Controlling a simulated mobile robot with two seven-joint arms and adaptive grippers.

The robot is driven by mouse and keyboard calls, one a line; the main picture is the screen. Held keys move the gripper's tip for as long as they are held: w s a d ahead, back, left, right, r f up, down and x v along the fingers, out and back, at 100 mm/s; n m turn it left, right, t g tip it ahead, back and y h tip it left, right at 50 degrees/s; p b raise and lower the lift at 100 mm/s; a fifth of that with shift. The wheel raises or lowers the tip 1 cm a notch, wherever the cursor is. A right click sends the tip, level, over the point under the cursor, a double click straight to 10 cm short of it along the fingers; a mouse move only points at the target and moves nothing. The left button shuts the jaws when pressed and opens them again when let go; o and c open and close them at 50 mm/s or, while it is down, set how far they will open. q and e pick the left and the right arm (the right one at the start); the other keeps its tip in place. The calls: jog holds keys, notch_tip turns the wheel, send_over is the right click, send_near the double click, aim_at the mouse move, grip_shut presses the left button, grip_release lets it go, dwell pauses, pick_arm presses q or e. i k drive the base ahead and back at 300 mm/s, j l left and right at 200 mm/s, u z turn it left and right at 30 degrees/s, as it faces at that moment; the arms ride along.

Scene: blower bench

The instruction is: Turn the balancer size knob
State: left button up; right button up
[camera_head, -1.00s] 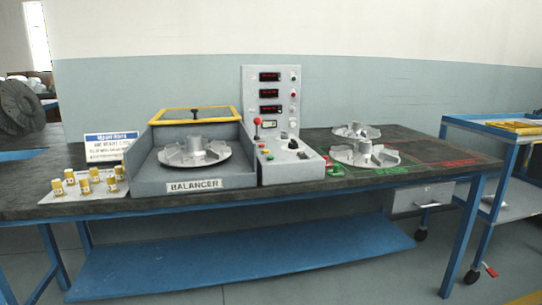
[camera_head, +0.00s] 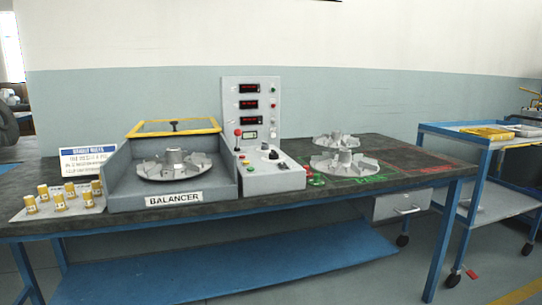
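The grey balancer (camera_head: 125,196) stands on the dark bench top, with a "BALANCER" label on its front. A finned metal rotor (camera_head: 174,165) sits inside it, and its yellow-framed lid (camera_head: 172,127) is behind the rotor. The control panel (camera_head: 262,180) joins its right side. A black knob (camera_head: 273,155) shows on the sloped part; I cannot read its marking, so I cannot tell if it is the size knob. A red-topped lever (camera_head: 238,133) stands to its left. Three red displays are on the upright panel (camera_head: 250,82). Neither of my grippers is in view.
Several yellow-topped weights (camera_head: 60,201) stand on a plate at the bench's left, before a sign (camera_head: 88,160). Two finned rotors (camera_head: 344,161) lie right of the panel near green and red marked areas. A blue cart (camera_head: 455,130) stands at the right. The bench's front edge (camera_head: 250,208) is clear.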

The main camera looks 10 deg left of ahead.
aim_at(273, 155)
jog(key=i+j, duration=0.25)
jog(key=j, duration=0.2)
jog(key=i+j, duration=0.2)
jog(key=j, duration=0.2)
jog(key=i+j, duration=0.25)
jog(key=j, duration=0.2)
jog(key=i+j+u, duration=0.1)
jog(key=j, duration=0.35)
jog(key=i+j, duration=0.6)
jog(key=j, duration=0.25)
jog(key=l+u, duration=0.45)
jog(key=l, duration=0.15)
jog(key=l+u, duration=0.5)
jog(key=l, duration=0.15)
jog(key=z, duration=0.35)
jog(key=k+l+z, duration=0.15)
jog(key=z, duration=0.2)
jog(key=k+l+z, duration=0.15)
jog(key=z, duration=0.25)
jog(key=k+l+z, duration=0.35)
jog(key=i+j, duration=0.1)
